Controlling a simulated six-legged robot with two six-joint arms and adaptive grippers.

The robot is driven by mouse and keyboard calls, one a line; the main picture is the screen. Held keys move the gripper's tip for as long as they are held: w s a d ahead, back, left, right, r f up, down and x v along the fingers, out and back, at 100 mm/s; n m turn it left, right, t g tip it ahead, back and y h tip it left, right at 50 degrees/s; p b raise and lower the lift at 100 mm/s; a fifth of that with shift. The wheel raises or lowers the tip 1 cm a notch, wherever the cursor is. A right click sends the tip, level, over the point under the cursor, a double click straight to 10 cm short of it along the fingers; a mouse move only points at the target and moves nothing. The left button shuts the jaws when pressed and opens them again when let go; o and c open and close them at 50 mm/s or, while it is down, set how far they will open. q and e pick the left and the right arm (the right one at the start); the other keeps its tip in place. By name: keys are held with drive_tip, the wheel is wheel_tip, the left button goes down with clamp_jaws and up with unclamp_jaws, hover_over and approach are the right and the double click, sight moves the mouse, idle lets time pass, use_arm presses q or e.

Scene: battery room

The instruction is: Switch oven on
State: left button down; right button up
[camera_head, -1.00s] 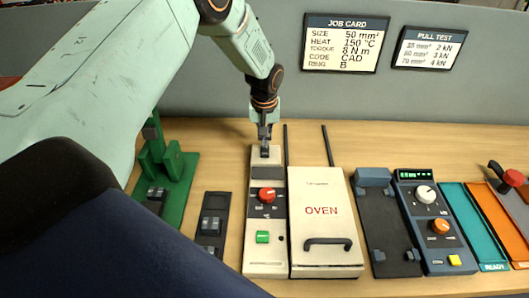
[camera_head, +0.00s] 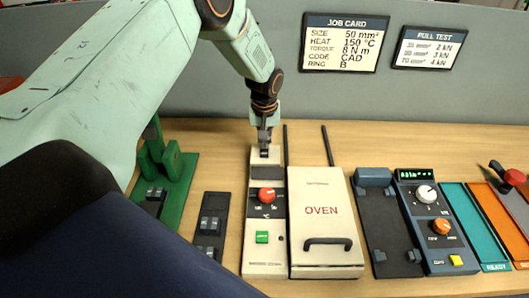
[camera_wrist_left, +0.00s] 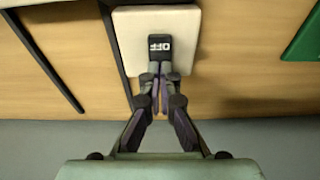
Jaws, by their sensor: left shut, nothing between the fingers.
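The oven (camera_head: 321,232) is a cream box with a dark handle on its lid, which is down. Its control panel (camera_head: 264,272) stands along its left side, with a red knob (camera_head: 267,195), a green button (camera_head: 262,237) and a dark blank display. At the panel's far end is a dark switch (camera_wrist_left: 160,46) reading OFF in the left wrist view. My left gripper (camera_head: 264,145) points down at this switch, shut and empty; its fingertips (camera_wrist_left: 160,72) are at the switch's edge. I cannot tell if they touch it. My right gripper is not in view.
A green stand (camera_head: 170,185) and a small dark block (camera_head: 211,225) are left of the panel. Right of the oven are a dark fixture (camera_head: 384,225), a blue-grey control box (camera_head: 436,250), and teal (camera_head: 478,235) and orange trays. Job card (camera_head: 342,43) hangs behind.

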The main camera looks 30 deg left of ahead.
use_arm(q)
drive_tip(key=shift+f, duration=0.15)
drive_tip(key=shift+r+p, duration=3.05)
drive_tip(key=shift+r, duration=0.6)
drive_tip(key=shift+f, duration=0.15)
